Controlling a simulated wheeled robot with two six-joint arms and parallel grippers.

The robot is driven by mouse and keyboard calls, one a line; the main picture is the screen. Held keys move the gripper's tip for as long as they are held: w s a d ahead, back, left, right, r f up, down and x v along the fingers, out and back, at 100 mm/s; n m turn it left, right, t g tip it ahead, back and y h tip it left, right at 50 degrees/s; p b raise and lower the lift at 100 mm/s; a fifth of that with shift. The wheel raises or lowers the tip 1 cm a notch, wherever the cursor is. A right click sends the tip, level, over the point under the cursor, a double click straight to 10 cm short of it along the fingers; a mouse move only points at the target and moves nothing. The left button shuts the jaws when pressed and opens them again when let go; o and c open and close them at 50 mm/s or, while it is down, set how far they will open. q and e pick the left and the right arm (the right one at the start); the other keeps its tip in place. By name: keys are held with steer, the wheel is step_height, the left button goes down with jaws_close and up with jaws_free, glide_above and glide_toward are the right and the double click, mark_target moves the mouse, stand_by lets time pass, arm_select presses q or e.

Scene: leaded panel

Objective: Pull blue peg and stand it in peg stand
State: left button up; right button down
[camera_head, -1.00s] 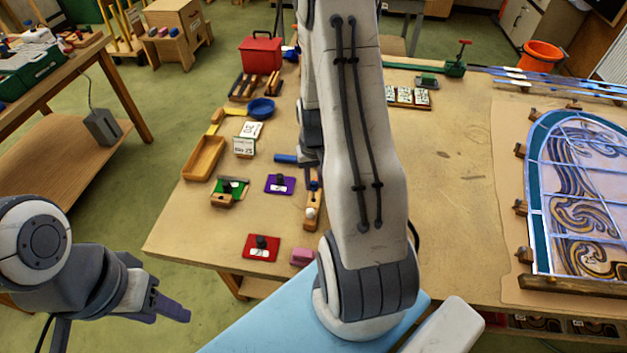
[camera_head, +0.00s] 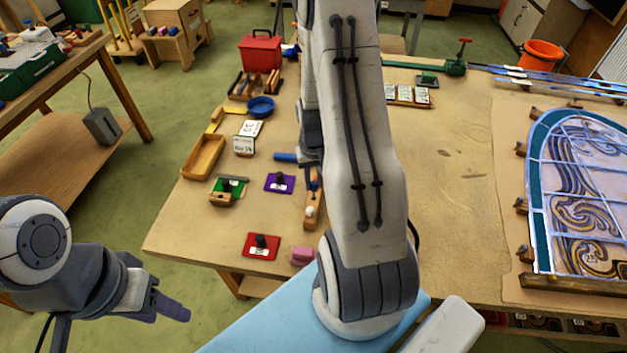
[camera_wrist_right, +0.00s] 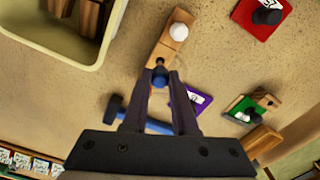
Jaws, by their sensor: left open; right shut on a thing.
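In the right wrist view the blue peg (camera_wrist_right: 160,75) is between the fingertips of my right gripper (camera_wrist_right: 161,80), which is shut on it. The peg is at the near end of a wooden block (camera_wrist_right: 165,48) with a white ball (camera_wrist_right: 178,31) on its far part. I cannot tell whether the peg is seated in the block or just above it. My left gripper (camera_head: 172,309) is open and empty, off the table at the lower left.
A blue-handled tool (camera_head: 285,157) lies close to the right gripper. Purple (camera_head: 279,183), red (camera_head: 261,246) and green (camera_head: 230,187) plates with black knobs lie around. A wooden tray (camera_head: 204,157) is at the left edge. The leaded panel (camera_head: 582,190) is at the right.

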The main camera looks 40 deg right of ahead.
mark_target(314, 190)
steer(key=shift+f+b, duration=1.55)
steer(key=shift+f, duration=0.5)
steer(key=c, duration=0.6)
jaws_free()
step_height(314, 190, up, 10)
steer(key=shift+r+b, duration=0.25)
steer(key=shift+b, duration=0.65)
